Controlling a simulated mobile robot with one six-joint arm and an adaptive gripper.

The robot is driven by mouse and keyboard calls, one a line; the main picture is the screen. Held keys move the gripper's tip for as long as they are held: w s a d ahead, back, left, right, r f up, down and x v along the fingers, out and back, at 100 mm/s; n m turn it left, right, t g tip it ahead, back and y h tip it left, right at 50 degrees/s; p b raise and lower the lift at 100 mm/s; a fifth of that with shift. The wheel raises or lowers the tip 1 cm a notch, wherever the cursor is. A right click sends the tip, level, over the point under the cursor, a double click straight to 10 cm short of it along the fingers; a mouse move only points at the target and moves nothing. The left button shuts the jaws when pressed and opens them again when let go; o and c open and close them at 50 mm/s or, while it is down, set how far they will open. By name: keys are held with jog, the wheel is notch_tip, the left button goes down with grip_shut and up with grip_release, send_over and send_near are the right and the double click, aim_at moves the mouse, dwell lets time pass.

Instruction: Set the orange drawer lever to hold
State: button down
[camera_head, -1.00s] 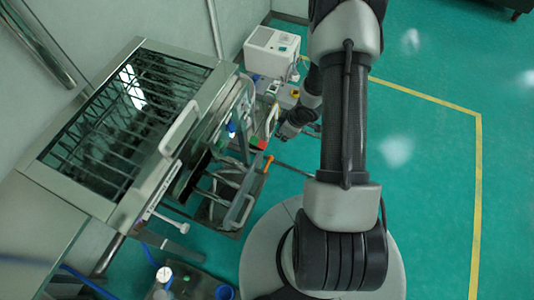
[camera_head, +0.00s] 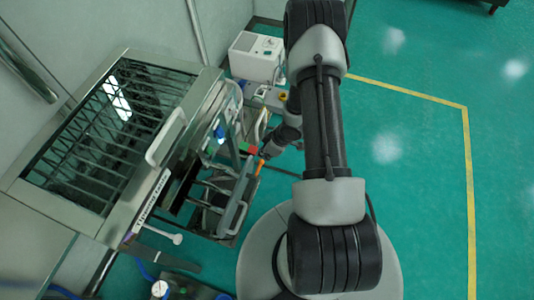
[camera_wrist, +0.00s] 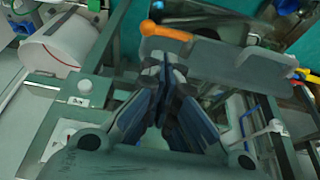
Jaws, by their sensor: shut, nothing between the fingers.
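In the wrist view the orange lever (camera_wrist: 166,32) lies across the top of the grey bar, with a rounded end at the left. My gripper (camera_head: 265,154) is right beside the lever. In the wrist view my gripper (camera_wrist: 165,64) has its fingers together and empty, with the tips just below the lever. I cannot tell if they touch it. The lever's pivot is not clear.
The sieve machine's glass-lidded top (camera_head: 110,130) with a pale handle (camera_head: 166,136) stands at the left. A white box (camera_head: 257,56) stands behind. In the wrist view a white cylinder (camera_wrist: 62,45) is at the left. Green floor (camera_head: 420,190) is clear at the right.

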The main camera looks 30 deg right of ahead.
aim_at(260, 166)
jog(key=b+x, duration=0.1)
jog(key=x, duration=0.2)
jog(key=b+x, duration=0.1)
jog(key=x, duration=0.2)
jog(key=b+x, duration=0.1)
jog(key=x, duration=0.2)
jog(key=shift+s+d+f, duration=0.15)
jog(key=shift+s+d, duration=0.05)
jog(key=shift+s, duration=0.05)
jog(key=shift+w+d+f, duration=0.1)
jog(key=shift+f, duration=0.05)
jog(key=shift+g+p, duration=0.3)
